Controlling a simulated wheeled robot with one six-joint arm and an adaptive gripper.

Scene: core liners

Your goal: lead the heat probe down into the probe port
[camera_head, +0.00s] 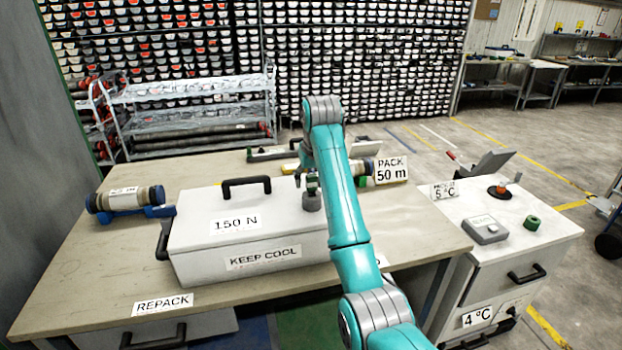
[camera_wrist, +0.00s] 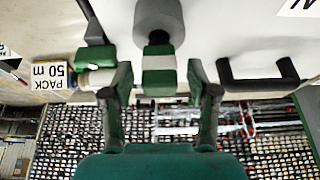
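My gripper (camera_head: 308,180) points down over the lid of the white box (camera_head: 290,215), which is labelled "150 N" and "KEEP COOL". In the wrist view its two fingers (camera_wrist: 160,72) stand apart on either side of a green and white piece (camera_wrist: 158,62), with a narrow gap on each side. This piece may be the heat probe. A short dark part (camera_wrist: 158,37) shows between it and a grey cylinder (camera_wrist: 158,12). The grey cylinder also shows in the head view (camera_head: 311,202), under the gripper at the lid. I cannot tell which part is the probe port.
Black handles (camera_head: 246,184) stand on the box. A core liner (camera_head: 126,198) lies in a blue cradle at left. A "PACK 50 m" sign (camera_head: 391,170) stands at right. The side cabinet (camera_head: 520,255) carries a grey device (camera_head: 485,230), a red button (camera_head: 499,190) and a green ring (camera_head: 532,223).

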